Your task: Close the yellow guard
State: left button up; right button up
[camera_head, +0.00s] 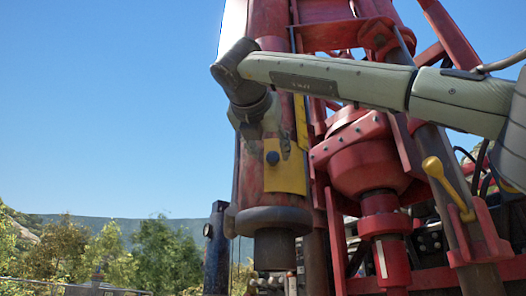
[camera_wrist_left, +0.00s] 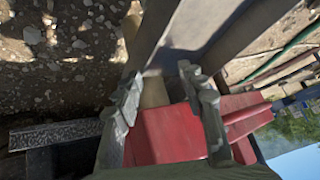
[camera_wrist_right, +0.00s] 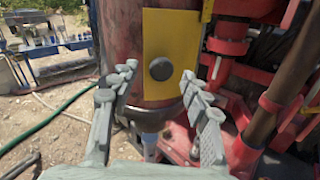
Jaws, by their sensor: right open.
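The yellow guard (camera_head: 287,178) is a flat plate with a round dark knob (camera_head: 272,158), on the front of a large red vertical cylinder. My right gripper (camera_head: 275,137) is in front of the guard and partly covers its upper area. In the right wrist view the guard (camera_wrist_right: 185,40) faces me, its knob (camera_wrist_right: 161,69) showing between the two spread fingers (camera_wrist_right: 162,92). The right gripper is open and holds nothing; contact with the guard cannot be told. My left gripper (camera_wrist_left: 160,82) is open, its fingers apart before a red beam (camera_wrist_left: 168,132). The left gripper is outside the head view.
The red cylinder (camera_head: 263,205) ends in a dark collar (camera_head: 268,219). Red machinery (camera_head: 365,160) stands close on its right, with a yellow lever (camera_head: 445,180). A green hose (camera_wrist_right: 60,128) lies on the ground. Open air is left of the cylinder.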

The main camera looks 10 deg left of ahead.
jog(key=s, duration=0.9)
jog(key=shift+s+a, duration=0.15)
jog(key=shift+s, duration=0.2)
